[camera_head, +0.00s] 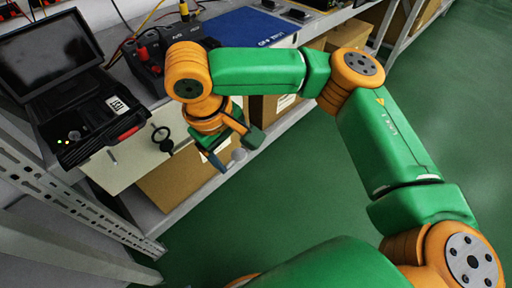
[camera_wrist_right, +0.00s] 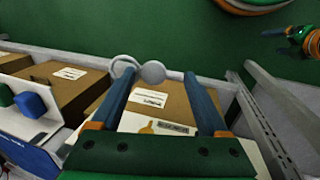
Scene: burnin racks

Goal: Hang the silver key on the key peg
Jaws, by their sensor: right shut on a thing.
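My right gripper (camera_head: 236,156) is shut on a silver-grey piece, which I take to be the silver key (camera_head: 239,154). It holds it in the air in front of the bench front. In the right wrist view, the grey round disc (camera_wrist_right: 153,72) shows between the fingertips, and a pale ring (camera_wrist_right: 123,64) shows at the left fingertip. A small peg-like stub (camera_head: 112,157) sticks out of the pale front panel; I cannot tell whether it is the key peg. My left gripper (camera_wrist_right: 270,33) seems to show small and far off in the right wrist view; its jaws are unclear.
A dark key-like piece with a ring (camera_head: 162,139) is on the pale panel (camera_head: 130,165). Cardboard boxes (camera_head: 172,184) stand on the lower shelf. A monitor (camera_head: 48,52) and instruments are on the bench. A perforated metal upright (camera_head: 75,207) is at left. Green floor is clear.

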